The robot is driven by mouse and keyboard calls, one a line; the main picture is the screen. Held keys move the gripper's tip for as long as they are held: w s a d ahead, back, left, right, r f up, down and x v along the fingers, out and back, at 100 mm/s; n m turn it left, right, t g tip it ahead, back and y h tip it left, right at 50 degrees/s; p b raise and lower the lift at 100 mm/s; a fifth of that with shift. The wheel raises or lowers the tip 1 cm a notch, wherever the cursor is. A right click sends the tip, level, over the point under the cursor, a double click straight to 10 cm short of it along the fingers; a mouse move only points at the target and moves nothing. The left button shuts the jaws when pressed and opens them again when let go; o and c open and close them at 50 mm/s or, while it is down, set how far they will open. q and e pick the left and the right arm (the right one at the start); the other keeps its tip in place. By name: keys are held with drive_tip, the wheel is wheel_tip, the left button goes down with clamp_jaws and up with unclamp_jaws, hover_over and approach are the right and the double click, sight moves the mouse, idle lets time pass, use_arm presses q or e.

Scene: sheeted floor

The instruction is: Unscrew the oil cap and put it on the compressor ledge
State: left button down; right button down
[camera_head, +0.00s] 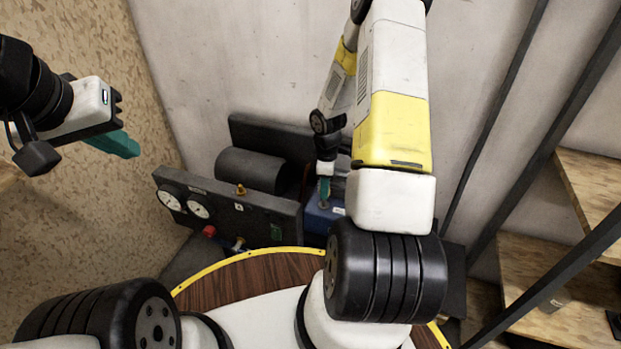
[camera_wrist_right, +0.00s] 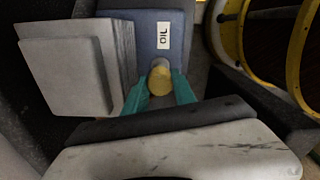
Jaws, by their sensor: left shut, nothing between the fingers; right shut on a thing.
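The oil cap (camera_wrist_right: 160,74) is a small yellowish cylinder on the blue housing with the white OIL label (camera_wrist_right: 163,36) in the right wrist view. My right gripper (camera_wrist_right: 160,92) has its teal fingers shut on the cap's sides. I cannot tell whether the cap is still seated. In the head view my right gripper (camera_head: 324,190) points down at the blue housing (camera_head: 318,222), and the cap is too small to make out. The compressor (camera_head: 262,205) stands against the wall. My left gripper (camera_head: 128,148) is shut and empty, up at the left, away from the compressor.
The compressor's front panel (camera_head: 232,212) carries two round gauges (camera_head: 185,205), a brass fitting (camera_head: 240,190) and a red knob (camera_head: 209,231). A grey block (camera_wrist_right: 72,70) stands left of the housing in the wrist view. Wooden shelves (camera_head: 540,270) with dark posts stand at right.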

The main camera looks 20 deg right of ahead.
drive_tip(key=shift+r, duration=0.2)
drive_tip(key=shift+r, duration=1.85)
